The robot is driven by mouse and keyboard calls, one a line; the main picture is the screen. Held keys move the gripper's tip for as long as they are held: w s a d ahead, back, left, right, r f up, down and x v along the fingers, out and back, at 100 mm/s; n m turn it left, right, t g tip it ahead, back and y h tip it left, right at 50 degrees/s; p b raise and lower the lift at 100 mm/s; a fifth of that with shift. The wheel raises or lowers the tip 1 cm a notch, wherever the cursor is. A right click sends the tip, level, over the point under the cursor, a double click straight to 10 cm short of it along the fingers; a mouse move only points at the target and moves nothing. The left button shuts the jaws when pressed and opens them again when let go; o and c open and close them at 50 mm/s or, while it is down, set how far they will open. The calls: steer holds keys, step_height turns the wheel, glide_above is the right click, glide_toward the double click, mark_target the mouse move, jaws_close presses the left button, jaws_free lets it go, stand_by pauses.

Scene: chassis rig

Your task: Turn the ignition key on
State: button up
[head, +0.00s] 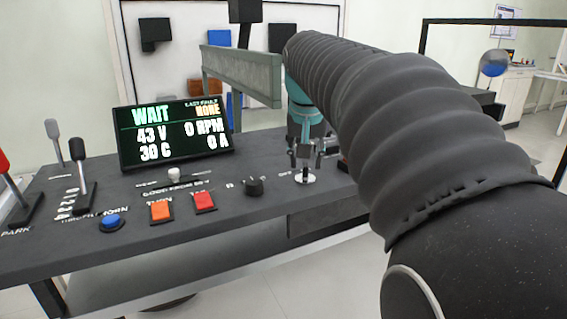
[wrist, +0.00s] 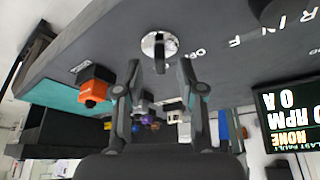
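The ignition switch is a round silver plate (wrist: 150,46) on the dark panel, with a dark key (wrist: 160,62) standing up from it. In the head view the silver plate (head: 305,179) is at the panel's right part, directly below my gripper (head: 305,157). In the wrist view my gripper (wrist: 160,72) is open, with one finger on each side of the key. Clear gaps show between the key and both fingers, and nothing is held. The key's lower end and exact depth between the fingertips are hard to tell.
A display (head: 175,134) reads WAIT, 43 V, 0 RPM. A black knob (head: 254,187), red button (head: 204,202), orange button (head: 161,212) and blue button (head: 111,222) lie left of the switch. An orange block (wrist: 95,92) is near the panel edge. A grey beam (head: 240,75) stands behind.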

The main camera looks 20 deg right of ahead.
steer(key=v, duration=0.9)
steer(key=shift+s+r, duration=0.2)
steer(key=shift+r, duration=0.2)
steer(key=shift+a, duration=0.1)
steer(key=s+a+f+n, duration=0.2)
steer(key=s+a+f, duration=0.2)
steer(key=f, duration=0.5)
steer(key=s+a+f+n+t+y, duration=0.1)
steer(key=s+a+f+n, duration=0.1)
steer(key=s+a+f, duration=0.2)
steer(key=s+a+f+n+y, duration=0.1)
steer(key=s+a+f, duration=0.3)
steer(key=s+f, duration=0.4)
step_height(320, 180, down, 6)
steer(key=shift+s+r+n+t, duration=0.15)
steer(key=shift+s+n+t, duration=0.05)
steer(key=shift+n+t, duration=0.2)
